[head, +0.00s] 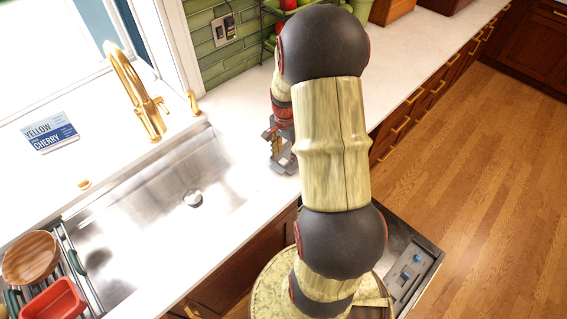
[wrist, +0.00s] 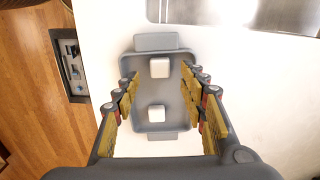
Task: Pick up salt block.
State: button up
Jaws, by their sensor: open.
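Two small white blocks sit in a grey tray with a handle at each end (wrist: 157,42) in the wrist view. One block (wrist: 159,67) is toward the far end and the other (wrist: 156,112) toward the near end. Nothing visible marks either one as the salt block. My gripper (wrist: 161,80) is open above the tray, with a finger on each side and both blocks between them in the picture. It appears empty. In the head view my gripper (head: 281,150) is over the counter right of the sink. My arm hides much of that area, and the blocks cannot be made out there.
The steel sink (head: 140,215) and gold faucet (head: 138,95) are left of my gripper. A rack with a wooden bowl (head: 31,257) and a red container (head: 54,301) stands at lower left. A fruit stand (head: 268,22) is behind. Wooden floor (head: 470,180) is open at right.

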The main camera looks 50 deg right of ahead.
notch_tip(320, 180, down, 2)
jog(key=shift+f, duration=0.1)
jog(key=shift+c, duration=0.2)
jog(key=c, duration=0.9)
